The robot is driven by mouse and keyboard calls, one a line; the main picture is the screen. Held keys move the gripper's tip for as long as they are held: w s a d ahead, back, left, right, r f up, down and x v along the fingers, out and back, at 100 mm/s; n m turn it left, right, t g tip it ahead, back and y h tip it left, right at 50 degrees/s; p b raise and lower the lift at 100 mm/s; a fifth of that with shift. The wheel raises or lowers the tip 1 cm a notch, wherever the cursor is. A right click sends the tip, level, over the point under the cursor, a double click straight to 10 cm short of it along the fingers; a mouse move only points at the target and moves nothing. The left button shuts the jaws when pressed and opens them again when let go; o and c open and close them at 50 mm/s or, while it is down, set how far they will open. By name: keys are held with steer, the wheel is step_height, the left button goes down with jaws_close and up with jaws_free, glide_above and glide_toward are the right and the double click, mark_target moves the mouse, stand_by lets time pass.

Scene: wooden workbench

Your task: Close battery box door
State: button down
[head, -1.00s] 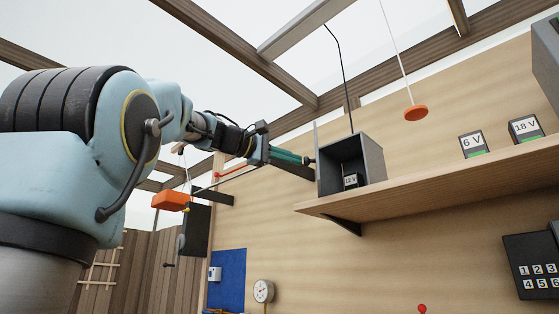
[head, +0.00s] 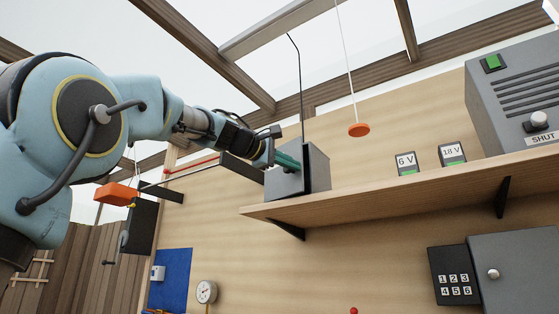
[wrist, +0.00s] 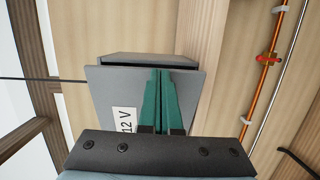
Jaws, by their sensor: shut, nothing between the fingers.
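The grey battery box (head: 317,168) stands at the left end of the wooden shelf. Its grey door (head: 279,187) covers the front opening, and the inside is hidden. In the wrist view, the door (wrist: 108,88) shows a white 12 V label (wrist: 124,121), and a dark line runs between it and the box body (wrist: 150,59). I cannot tell whether the door is fully flush. My gripper (head: 294,164) has its green fingers together, holding nothing, at the door's outer face. The fingers also show over the door in the wrist view (wrist: 161,73); contact is not clear.
The shelf (head: 400,190) also bears the 6 V (head: 406,162) and 18 V (head: 452,153) blocks and a large grey unit (head: 520,105) at right. An orange pull (head: 358,130) hangs on a cord. A dark cable (head: 299,80) rises behind the box.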

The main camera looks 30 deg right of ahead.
steer(key=shift+d, duration=0.95)
